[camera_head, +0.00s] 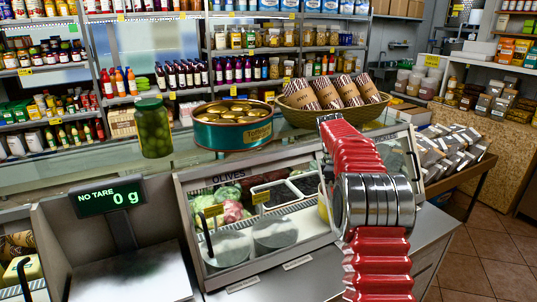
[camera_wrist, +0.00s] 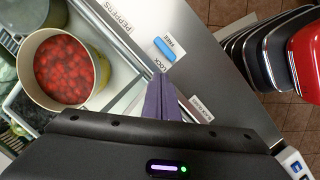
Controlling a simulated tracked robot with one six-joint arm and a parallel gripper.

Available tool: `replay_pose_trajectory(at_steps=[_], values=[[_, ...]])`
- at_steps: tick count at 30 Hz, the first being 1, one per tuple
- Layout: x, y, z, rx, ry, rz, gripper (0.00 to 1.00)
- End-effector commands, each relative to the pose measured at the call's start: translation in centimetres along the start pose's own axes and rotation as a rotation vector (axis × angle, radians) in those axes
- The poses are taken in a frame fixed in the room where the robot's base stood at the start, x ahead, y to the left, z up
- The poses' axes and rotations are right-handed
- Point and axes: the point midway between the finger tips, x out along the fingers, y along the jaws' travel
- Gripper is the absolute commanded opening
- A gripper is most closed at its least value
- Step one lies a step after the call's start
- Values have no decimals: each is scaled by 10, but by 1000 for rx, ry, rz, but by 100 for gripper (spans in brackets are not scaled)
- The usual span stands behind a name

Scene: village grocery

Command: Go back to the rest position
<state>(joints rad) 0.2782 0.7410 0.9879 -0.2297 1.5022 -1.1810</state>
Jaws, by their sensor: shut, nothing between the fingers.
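My gripper (camera_wrist: 160,80) shows in the wrist view as two purple fingers pressed together, with nothing between them. It points at the grey metal edge of the counter, beside a blue lock/free switch (camera_wrist: 165,48). I cannot tell how far above the surface the fingertips are. In the head view my red and silver arm rises at the right of the glass display case (camera_head: 265,205). The gripper itself cannot be made out there.
A round tub of red peppers (camera_wrist: 64,69) is left of the fingers. On the glass counter stand a green jar (camera_head: 153,128), an open round tin (camera_head: 233,126) and a basket of packets (camera_head: 330,110). A scale (camera_head: 130,275) is at left; tiled floor (camera_head: 490,255) is clear at right.

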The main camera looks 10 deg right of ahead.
Motion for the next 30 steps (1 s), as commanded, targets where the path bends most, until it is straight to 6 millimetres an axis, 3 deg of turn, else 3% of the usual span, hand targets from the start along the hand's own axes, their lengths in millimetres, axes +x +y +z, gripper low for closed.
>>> replay_pose_trajectory(at_steps=[9,14,21,30], values=[[2,6,-6,128,19,27,0],[27,0,-14,240,30,8,0],[44,-26,-19,406,55,-13,0],[28,-82,-20,613,117,-11,0]])
